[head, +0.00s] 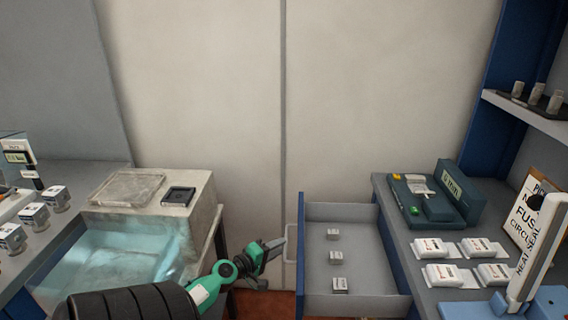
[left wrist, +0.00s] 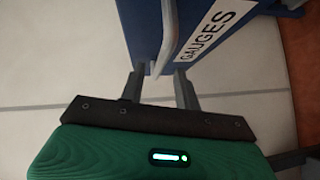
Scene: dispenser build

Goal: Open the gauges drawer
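The gauges drawer (head: 350,212) stands pulled out below the right-hand counter in the head view, its inside showing. Its blue front carries the label GAUGES (left wrist: 215,30) in the left wrist view. A pale bar handle (left wrist: 180,40) stands out from that front; it also shows in the head view (head: 291,243). My left gripper (head: 275,246) is at the handle. In the left wrist view its fingers (left wrist: 159,88) are spread wide apart, with the handle's end between them and no clear grip on it. My right gripper is not in view.
Three small labelled boxes (head: 337,257) lie in the drawer. The right counter holds a green device (head: 440,196) and several white packets (head: 440,275). At left are a stone-like block (head: 205,195) with a clear bluish front and several small boxes (head: 55,197).

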